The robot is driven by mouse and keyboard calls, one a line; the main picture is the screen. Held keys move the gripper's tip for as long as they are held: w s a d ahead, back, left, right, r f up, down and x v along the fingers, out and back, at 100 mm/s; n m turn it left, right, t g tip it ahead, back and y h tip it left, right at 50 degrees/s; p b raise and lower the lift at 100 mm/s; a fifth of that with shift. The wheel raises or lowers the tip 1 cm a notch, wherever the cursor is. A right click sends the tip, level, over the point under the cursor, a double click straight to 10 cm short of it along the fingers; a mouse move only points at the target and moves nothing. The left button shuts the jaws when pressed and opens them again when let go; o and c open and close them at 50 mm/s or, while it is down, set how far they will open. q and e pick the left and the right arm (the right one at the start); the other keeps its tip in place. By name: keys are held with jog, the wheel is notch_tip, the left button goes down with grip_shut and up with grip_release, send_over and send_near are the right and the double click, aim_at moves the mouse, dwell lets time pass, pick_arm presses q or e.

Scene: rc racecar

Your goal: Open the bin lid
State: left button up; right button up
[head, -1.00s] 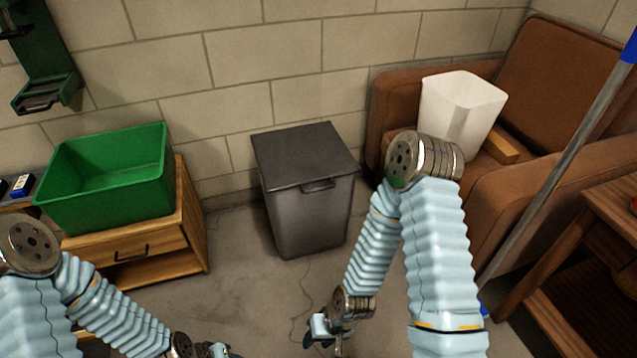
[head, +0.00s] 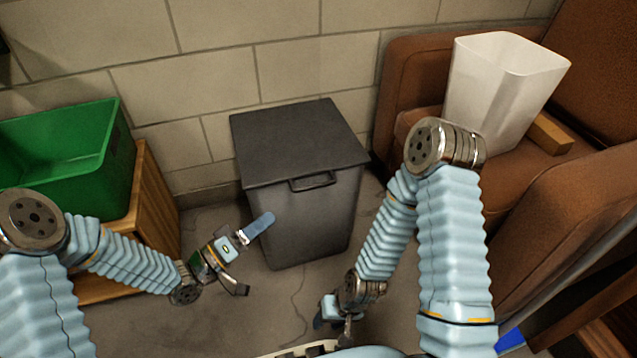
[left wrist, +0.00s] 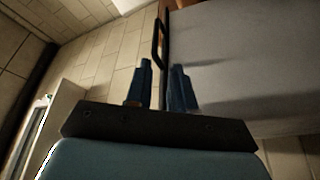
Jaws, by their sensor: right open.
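The dark grey bin (head: 305,220) stands on the floor against the wall, and its lid (head: 300,140) is closed. A black handle (head: 312,182) is on the front edge of the lid. It also shows in the left wrist view (left wrist: 157,45), beyond the fingertips. My left gripper (head: 252,254) is open and empty in front of the bin's left side, lower than the handle and apart from it. Its blue fingers (left wrist: 162,82) are spread in the left wrist view. My right gripper (head: 335,318) is open and empty, low in front of the bin's right side.
A green crate (head: 70,150) sits on a wooden cabinet (head: 155,205) to the left. A white basket (head: 500,90) sits on a brown armchair (head: 410,65) to the right. Bare floor lies in front of the bin.

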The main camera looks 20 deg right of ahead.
aim_at(313, 187)
pick_arm(q)
jog(key=x, duration=1.4)
jog(key=shift+s+r+b, duration=0.2)
jog(key=shift+r+b, duration=0.1)
jog(key=shift+b, duration=0.1)
jog(key=shift+c, duration=0.3)
grip_shut()
